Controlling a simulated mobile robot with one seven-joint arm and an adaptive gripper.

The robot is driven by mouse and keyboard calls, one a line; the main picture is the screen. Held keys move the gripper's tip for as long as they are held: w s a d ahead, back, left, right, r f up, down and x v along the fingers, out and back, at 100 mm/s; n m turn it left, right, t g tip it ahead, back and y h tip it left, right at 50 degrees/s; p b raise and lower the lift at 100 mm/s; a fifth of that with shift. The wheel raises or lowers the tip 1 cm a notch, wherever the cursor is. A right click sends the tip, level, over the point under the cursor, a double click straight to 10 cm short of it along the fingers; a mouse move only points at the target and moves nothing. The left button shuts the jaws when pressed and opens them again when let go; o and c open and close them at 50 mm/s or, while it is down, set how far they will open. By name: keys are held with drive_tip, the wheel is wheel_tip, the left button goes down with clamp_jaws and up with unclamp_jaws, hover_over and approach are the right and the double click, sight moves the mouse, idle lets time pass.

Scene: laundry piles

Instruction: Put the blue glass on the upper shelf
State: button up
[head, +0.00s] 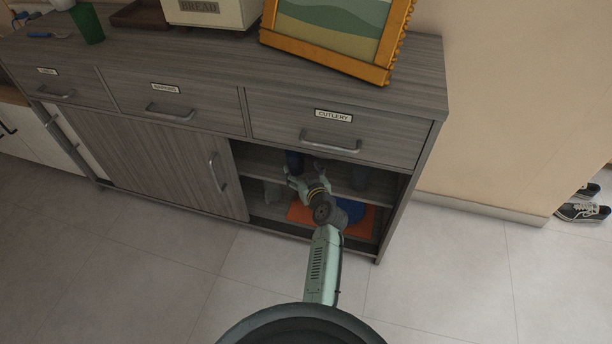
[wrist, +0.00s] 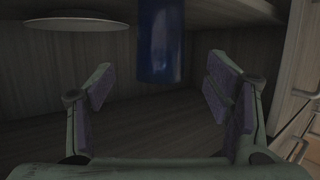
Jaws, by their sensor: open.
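The blue glass (head: 294,162) is inside the open right part of the cabinet, at the level of the upper shelf (head: 262,165), just behind my gripper. In the wrist view the blue glass (wrist: 160,40) shows at top centre, cut off by the picture's edge. My gripper (head: 303,180) reaches into the cabinet opening. In the wrist view my gripper (wrist: 162,92) is open, its two fingers wide apart. The glass lies in the gap's line, with clear space to both fingers. Its exact contact with the shelf cannot be told.
An orange mat or tray (head: 298,213) and a blue round dish (head: 351,212) are low in the cabinet. A pale disc (wrist: 75,25) shows at upper left. The sliding door (head: 180,165) covers the left part; drawers sit above the opening.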

drive_tip(key=v, duration=0.3)
drive_tip(key=shift+s+d+r, duration=0.1)
drive_tip(key=shift+s, duration=0.2)
drive_tip(key=shift+c, duration=0.6)
idle(0.6)
